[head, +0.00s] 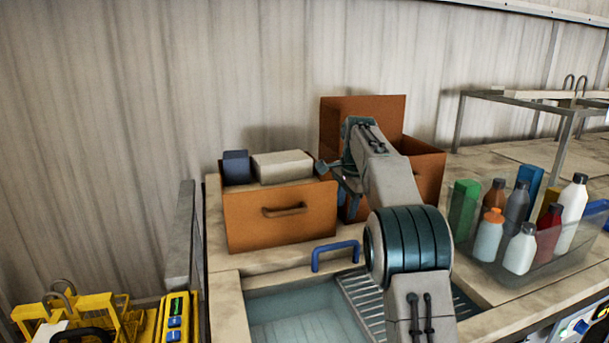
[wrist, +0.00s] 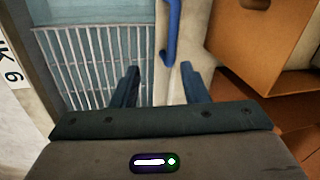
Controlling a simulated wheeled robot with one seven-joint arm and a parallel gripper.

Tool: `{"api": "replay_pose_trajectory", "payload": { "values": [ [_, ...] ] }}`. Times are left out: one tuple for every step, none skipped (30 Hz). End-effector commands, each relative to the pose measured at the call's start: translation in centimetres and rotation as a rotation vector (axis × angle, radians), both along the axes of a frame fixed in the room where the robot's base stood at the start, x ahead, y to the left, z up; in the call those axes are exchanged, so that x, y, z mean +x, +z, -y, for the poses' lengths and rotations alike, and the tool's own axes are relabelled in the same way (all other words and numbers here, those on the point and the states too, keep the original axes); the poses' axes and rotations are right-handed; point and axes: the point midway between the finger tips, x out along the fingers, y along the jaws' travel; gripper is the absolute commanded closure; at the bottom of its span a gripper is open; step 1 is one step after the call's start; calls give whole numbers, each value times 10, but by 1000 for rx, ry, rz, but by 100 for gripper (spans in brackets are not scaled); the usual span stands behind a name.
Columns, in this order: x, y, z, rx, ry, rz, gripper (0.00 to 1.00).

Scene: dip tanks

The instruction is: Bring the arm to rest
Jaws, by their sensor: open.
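My gripper (head: 338,180) is at the end of my raised arm, in front of the orange-brown boxes at the back of the counter. In the wrist view its two dark fingers (wrist: 158,88) stand apart with nothing between them. Below them are the tank's edge, a blue handle (wrist: 172,30) and a slatted rack (wrist: 95,55). The blue handle also shows in the head view (head: 335,254), left of my arm. My arm hides part of the boxes and rack.
An orange-brown box (head: 280,222) holding a dark blue block and a pale block stands left of my gripper. A taller box (head: 362,105) stands behind it. A clear bin (head: 545,262) of several bottles is right. A yellow caddy (head: 100,318) is lower left. A water-filled tank (head: 300,320) lies in front.

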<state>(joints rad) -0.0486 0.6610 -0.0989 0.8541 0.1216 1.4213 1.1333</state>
Motion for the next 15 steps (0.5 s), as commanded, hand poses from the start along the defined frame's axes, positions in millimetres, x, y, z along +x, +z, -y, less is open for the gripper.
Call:
{"api": "replay_pose_trajectory", "payload": {
  "values": [
    [-13, 6, 2, -6, 32, 9, 59],
    [-20, 9, 3, -10, 55, 12, 59],
    [-30, 12, 5, -16, 85, 18, 59],
    [-37, 15, 6, -21, 108, 23, 59],
    [-45, 17, 7, -27, 130, 27, 59],
    [-56, 19, 8, -34, 161, 32, 59],
    [-64, 21, 9, -40, 183, 36, 59],
    [-72, 22, 10, -45, 206, 41, 59],
    [-83, 23, 10, -54, 238, 45, 59],
    [-92, 24, 11, -59, 261, 49, 59],
    [-100, 24, 11, -66, 286, 54, 59],
    [-113, 24, 12, -75, 317, 59, 59],
    [-121, 24, 12, -81, 341, 63, 59],
    [-131, 24, 12, -87, 365, 67, 59],
    [-143, 23, 13, -97, 396, 72, 59]
  ]
}}
